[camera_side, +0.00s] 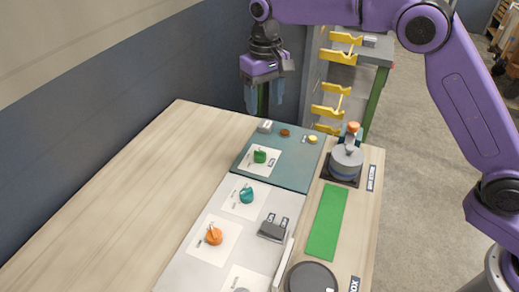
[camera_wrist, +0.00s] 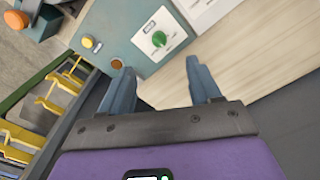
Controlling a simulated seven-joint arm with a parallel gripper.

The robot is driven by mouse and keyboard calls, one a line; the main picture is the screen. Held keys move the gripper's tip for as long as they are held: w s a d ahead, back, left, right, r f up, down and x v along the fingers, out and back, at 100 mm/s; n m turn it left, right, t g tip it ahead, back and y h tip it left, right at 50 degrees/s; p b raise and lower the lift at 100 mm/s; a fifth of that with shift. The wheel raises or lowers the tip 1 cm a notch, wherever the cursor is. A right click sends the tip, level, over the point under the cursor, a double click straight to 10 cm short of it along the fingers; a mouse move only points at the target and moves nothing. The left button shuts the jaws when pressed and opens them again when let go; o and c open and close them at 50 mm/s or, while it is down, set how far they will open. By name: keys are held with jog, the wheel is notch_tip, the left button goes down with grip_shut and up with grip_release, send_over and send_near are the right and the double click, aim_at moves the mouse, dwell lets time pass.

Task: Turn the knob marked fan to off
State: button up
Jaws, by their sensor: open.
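A green knob (camera_side: 260,156) sits on a white plate on the teal panel (camera_side: 292,178). It also shows in the wrist view (camera_wrist: 158,39), with a small dark label on its plate. A teal knob (camera_side: 246,195) and an orange knob (camera_side: 214,236) sit on white plates on the pale panel in front of it. Part of a grey knob (camera_side: 241,290) shows at the bottom edge. The labels are too small to read, so I cannot tell which is marked fan. My gripper (camera_side: 264,100) is open and empty, raised above and behind the teal panel, touching no knob.
A yellow button (camera_side: 312,139), a brown button (camera_side: 284,132) and a grey switch block (camera_side: 272,229) stand on the panels. A rack with yellow holders (camera_side: 338,57) is behind. At right are a round stacked part (camera_side: 346,160) and a green strip (camera_side: 327,222). The left worktop is clear.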

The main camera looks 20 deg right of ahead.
aim_at(259, 151)
jog(key=shift+m, duration=0.6)
jog(key=w+f, duration=0.1)
jog(key=f, duration=0.5)
jog(key=w+f, duration=0.1)
jog(key=f, duration=0.5)
jog(key=w+f, duration=0.1)
jog(key=f, duration=0.5)
jog(key=shift+f, duration=0.35)
jog(key=c, duration=1)
